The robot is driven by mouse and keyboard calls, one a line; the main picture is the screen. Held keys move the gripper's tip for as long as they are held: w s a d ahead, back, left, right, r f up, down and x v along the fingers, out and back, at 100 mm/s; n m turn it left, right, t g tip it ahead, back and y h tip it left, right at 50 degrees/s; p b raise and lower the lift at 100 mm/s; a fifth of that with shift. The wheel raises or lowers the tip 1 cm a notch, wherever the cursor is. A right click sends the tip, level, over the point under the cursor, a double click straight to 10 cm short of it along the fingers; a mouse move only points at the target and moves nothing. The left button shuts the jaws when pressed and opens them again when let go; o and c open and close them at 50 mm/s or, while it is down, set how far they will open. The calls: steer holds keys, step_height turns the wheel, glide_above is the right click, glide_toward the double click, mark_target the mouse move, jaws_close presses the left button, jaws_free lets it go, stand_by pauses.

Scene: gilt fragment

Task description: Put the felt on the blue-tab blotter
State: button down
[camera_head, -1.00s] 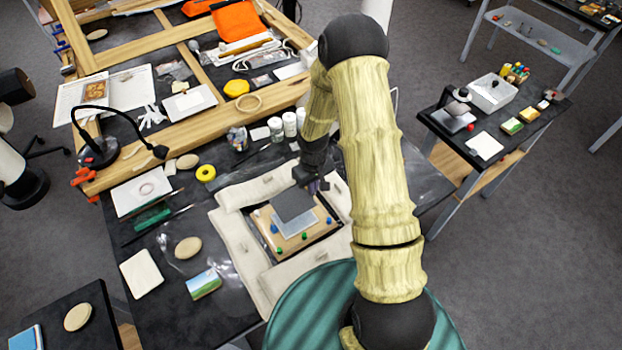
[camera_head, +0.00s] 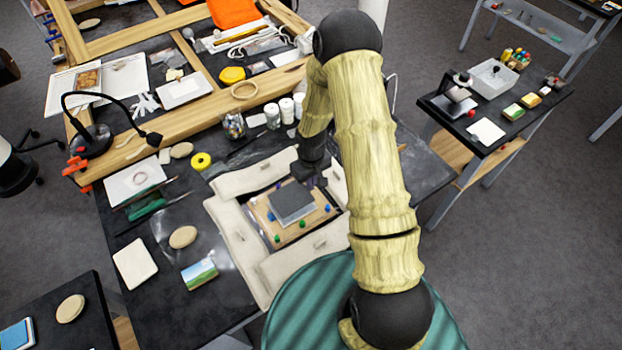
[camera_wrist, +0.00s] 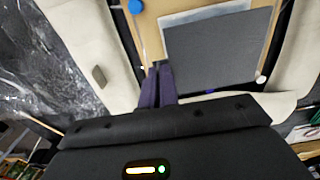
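The felt is a dark grey square sheet (camera_head: 291,198) over a pale grey sheet (camera_head: 293,222) on a tan board (camera_head: 262,212). In the wrist view the felt (camera_wrist: 218,48) covers most of the pale sheet (camera_wrist: 203,12), leaving a strip at the top and left. My gripper (camera_head: 320,182) is at the felt's far right corner. In the wrist view its dark purple fingers (camera_wrist: 157,70) are close together on the felt's edge and seem to pinch it. Blue (camera_head: 271,216), green and red knobs stand on the board; a blue one (camera_wrist: 136,5) shows in the wrist view. I cannot tell which marks the blotter.
Pale padded bolsters (camera_head: 230,235) surround the board. A small landscape picture (camera_head: 199,274), a yellow tape roll (camera_head: 200,161) and white jars (camera_head: 286,110) stand on the black table. A desk lamp (camera_head: 92,142) is at the left. A side table (camera_head: 495,140) is at the right.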

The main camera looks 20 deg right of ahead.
steer(key=shift+f+b, duration=1)
steer(key=shift+f, duration=0.7)
steer(key=shift+f+b, duration=0.35)
steer(key=shift+f, duration=0.1)
steer(key=c, duration=1.6)
jaws_free()
steer(key=shift+r, duration=0.15)
step_height(320, 180, up, 17)
steer(key=shift+r+b, duration=0.1)
steer(key=shift+b, duration=1.1)
